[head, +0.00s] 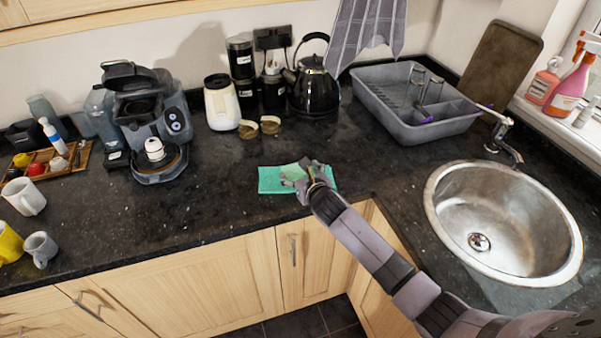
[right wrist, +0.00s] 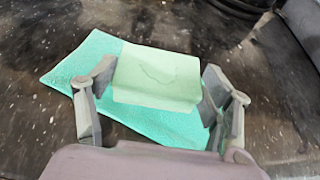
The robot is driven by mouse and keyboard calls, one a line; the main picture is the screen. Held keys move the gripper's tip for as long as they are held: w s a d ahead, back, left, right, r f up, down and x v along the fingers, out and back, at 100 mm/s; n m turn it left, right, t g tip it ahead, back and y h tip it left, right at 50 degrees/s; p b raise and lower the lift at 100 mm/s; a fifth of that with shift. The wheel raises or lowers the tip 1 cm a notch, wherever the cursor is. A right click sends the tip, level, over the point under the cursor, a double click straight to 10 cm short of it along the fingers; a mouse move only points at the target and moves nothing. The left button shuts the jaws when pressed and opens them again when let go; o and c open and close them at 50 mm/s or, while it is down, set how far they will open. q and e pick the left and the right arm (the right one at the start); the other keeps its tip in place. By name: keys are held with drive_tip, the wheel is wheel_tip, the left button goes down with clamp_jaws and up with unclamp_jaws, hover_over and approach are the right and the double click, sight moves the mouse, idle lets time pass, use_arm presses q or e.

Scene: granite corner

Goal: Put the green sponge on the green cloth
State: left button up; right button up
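The green sponge (right wrist: 158,78) is a pale green block between the two fingers of my right gripper (right wrist: 160,72). The fingertips are at its left and right sides and appear to touch it. The green cloth (right wrist: 85,68) is a flat teal rectangle on the dark counter, below and around the sponge in the right wrist view. In the head view the cloth (head: 270,183) lies near the counter's front edge, partly covered by my right gripper (head: 300,174) and the sponge (head: 291,171). I cannot tell whether the sponge touches the cloth. My left gripper is not in view.
A coffee machine (head: 150,120) stands to the left, and a white jar (head: 221,103) and black kettle (head: 313,88) stand behind. A grey dish rack (head: 415,125) is at the back right, beside the round sink (head: 500,220).

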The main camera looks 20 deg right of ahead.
drive_tip(key=o, duration=0.4)
drive_tip(key=shift+f, duration=0.3)
drive_tip(key=shift+o, duration=0.2)
drive_tip(key=shift+r, duration=0.15)
drive_tip(key=shift+r, duration=0.25)
drive_tip(key=shift+r+p, duration=0.4)
drive_tip(key=shift+r, duration=0.1)
drive_tip(key=b+v, duration=0.1)
drive_tip(key=v, duration=1)
drive_tip(key=shift+s, duration=0.4)
